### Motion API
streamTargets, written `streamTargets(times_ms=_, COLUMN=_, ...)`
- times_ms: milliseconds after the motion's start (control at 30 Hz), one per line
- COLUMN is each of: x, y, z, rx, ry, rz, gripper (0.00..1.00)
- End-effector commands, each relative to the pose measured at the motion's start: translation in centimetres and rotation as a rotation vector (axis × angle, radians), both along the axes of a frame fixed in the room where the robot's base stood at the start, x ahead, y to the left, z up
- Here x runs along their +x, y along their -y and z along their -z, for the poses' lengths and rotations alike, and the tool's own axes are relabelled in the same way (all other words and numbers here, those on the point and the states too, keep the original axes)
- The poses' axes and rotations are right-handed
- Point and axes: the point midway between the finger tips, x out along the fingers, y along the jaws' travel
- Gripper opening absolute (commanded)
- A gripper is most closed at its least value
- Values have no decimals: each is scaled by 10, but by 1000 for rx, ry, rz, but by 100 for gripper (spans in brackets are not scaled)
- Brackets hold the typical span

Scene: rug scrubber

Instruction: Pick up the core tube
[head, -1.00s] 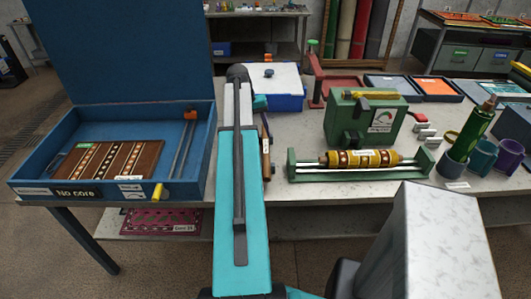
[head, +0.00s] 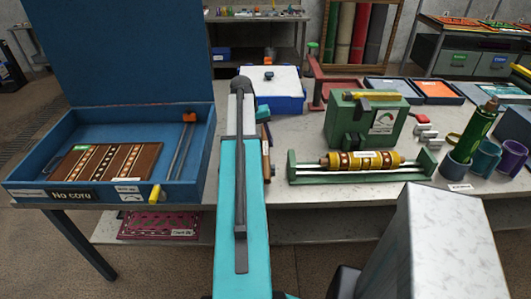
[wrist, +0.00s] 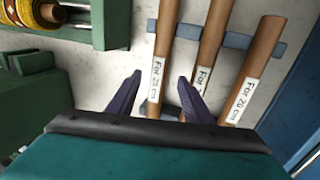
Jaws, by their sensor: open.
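Three brown core tubes lie side by side on a blue rack (wrist: 238,41) in the wrist view. The left tube (wrist: 167,30) is labelled "For 25 cm". The middle tube (wrist: 213,35) has a label partly hidden by a finger. The right tube (wrist: 262,45) is labelled "For 20 cm". My gripper (wrist: 160,78) is open, its dark fingertips on either side of the left tube in the picture. I cannot tell how high they are above it. In the head view my arm hides most of the tubes; one brown tube (head: 266,146) shows beside it.
An open blue case (head: 193,170) marked "No core" holds a patterned rug (head: 105,165). A green stand (head: 425,165) carries a yellow roll (head: 362,160), near a green box (head: 345,125). Pots (head: 483,160) stand at right. A blue-and-white box (head: 278,85) stands behind my arm.

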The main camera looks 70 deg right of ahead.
Motion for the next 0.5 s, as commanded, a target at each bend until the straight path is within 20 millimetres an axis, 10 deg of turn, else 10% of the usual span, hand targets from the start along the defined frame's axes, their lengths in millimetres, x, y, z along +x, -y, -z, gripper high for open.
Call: streamTargets(times_ms=500, x=-11, y=3, z=41, rx=0, ry=0, rz=0, gripper=46)
